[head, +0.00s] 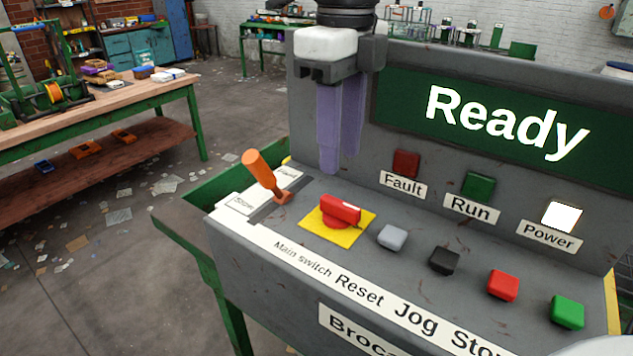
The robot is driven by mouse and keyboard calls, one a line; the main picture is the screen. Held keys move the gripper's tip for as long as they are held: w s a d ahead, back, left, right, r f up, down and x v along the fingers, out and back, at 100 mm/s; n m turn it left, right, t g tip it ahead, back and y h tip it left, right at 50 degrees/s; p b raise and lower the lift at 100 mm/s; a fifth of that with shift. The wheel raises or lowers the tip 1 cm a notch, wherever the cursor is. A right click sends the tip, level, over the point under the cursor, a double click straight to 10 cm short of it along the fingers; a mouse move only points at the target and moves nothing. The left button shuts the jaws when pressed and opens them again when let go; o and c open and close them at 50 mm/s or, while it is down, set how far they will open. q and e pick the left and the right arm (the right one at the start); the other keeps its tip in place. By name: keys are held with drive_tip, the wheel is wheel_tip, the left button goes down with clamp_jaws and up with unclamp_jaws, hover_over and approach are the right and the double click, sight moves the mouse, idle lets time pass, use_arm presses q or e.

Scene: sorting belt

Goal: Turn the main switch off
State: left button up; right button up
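The main switch (341,209) is a red rotary knob on a yellow square plate (318,229), on the sloped top of the grey control panel. Its grip lies roughly left to right in the picture. The label "Main switch" (302,259) is on the panel's front edge below it. My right gripper (338,171) hangs above and behind the knob, fingers pointing down, apart from it. Its two purple fingers appear together with no gap between them, and nothing shows in them. My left gripper is not in view.
An orange lever (262,173) stands left of the switch. Grey (392,237), black (444,261), red (502,285) and green (566,312) buttons are to the right. The display (480,110) reads "Ready". The power lamp (561,216) is lit white; the fault (406,163) and run (478,186) lamps look dark.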

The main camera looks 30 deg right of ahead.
sight(339, 201)
wheel_tip(339, 201, down, 8)
drive_tip(key=shift+s+f+p, duration=0.1)
drive_tip(key=shift+f+p, duration=0.15)
drive_tip(key=shift+p, duration=0.15)
clamp_jaws()
